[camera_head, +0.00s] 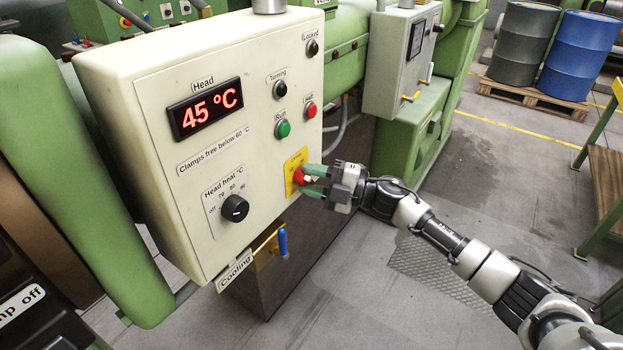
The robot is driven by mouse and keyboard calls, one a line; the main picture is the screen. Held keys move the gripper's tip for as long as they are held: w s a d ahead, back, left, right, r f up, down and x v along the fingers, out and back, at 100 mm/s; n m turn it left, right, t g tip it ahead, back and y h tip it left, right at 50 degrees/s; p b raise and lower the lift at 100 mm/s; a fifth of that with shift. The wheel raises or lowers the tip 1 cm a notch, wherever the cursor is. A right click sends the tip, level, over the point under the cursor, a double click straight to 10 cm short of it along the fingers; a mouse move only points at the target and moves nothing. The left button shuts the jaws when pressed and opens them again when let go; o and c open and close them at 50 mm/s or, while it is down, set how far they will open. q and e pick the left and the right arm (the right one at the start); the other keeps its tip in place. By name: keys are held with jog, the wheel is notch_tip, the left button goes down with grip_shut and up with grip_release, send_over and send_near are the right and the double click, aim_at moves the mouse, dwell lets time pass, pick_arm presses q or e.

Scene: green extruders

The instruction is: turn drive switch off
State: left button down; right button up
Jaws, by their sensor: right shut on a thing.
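A red rotary switch (299,176) sits on a yellow plate (290,168) at the lower right of the cream control box (165,130). I take it as the drive switch; the plate's lettering is too small to read. My right gripper (311,180) reaches in from the lower right, and its green fingers are shut on the red switch. The fingers hide part of the switch, so I cannot tell its exact position. My left gripper is not in view.
The box also bears a red 45 °C display (205,107), a black head heat knob (235,208), a green Run button (283,129) and a red Halt button (310,110). A blue-handled cooling valve (283,243) hangs below. Open floor lies to the right.

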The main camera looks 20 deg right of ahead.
jog(key=o, duration=0.9)
jog(key=shift+b+v, duration=1.6)
jog(key=shift+v, duration=3.8)
